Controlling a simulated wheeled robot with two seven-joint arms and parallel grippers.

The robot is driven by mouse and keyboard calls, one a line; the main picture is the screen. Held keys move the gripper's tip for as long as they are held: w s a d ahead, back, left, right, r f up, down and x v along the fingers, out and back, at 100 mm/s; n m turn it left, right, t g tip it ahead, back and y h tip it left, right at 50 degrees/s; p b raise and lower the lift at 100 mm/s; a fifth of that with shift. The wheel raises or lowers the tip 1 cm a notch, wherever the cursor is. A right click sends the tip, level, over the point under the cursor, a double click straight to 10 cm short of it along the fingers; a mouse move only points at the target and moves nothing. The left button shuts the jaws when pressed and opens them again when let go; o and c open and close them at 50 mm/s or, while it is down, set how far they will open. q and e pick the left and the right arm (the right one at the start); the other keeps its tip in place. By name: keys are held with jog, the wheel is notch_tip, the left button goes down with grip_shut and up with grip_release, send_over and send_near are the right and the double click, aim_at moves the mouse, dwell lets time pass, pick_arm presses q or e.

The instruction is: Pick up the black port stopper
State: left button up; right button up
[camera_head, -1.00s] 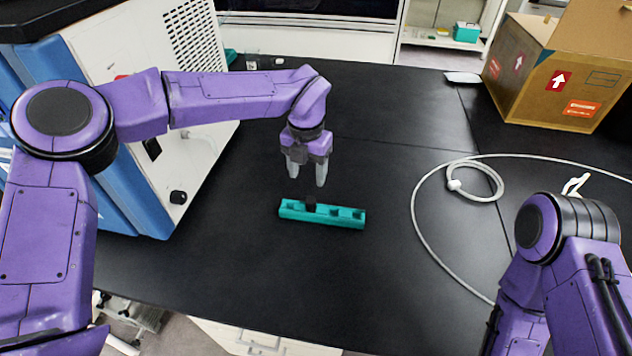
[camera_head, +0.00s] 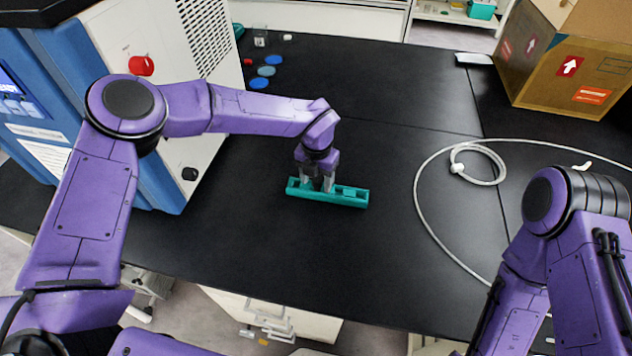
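The teal rack (camera_head: 348,196) lies on the black bench in the middle of the view. My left gripper (camera_head: 318,187) points straight down at the left part of the rack, with its grey fingertips at rack level. The black port stopper, which stood in the rack there a second ago, is now hidden between or behind the fingers. Whether the fingers are closed on it or only beside it does not show clearly. My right arm is at the lower right; its gripper is out of view.
The freeze dryer (camera_head: 112,48) stands at the left, with a red knob (camera_head: 141,65) and a black round fitting (camera_head: 190,174) on its side. Blue discs (camera_head: 266,71) lie behind my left arm. A white hose (camera_head: 420,212) and cardboard box (camera_head: 545,70) are at the right.

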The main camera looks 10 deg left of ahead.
pick_arm(q)
jog(key=shift+w, duration=0.1)
jog(key=c, duration=1)
grip_shut()
jog(key=shift+r, duration=0.1)
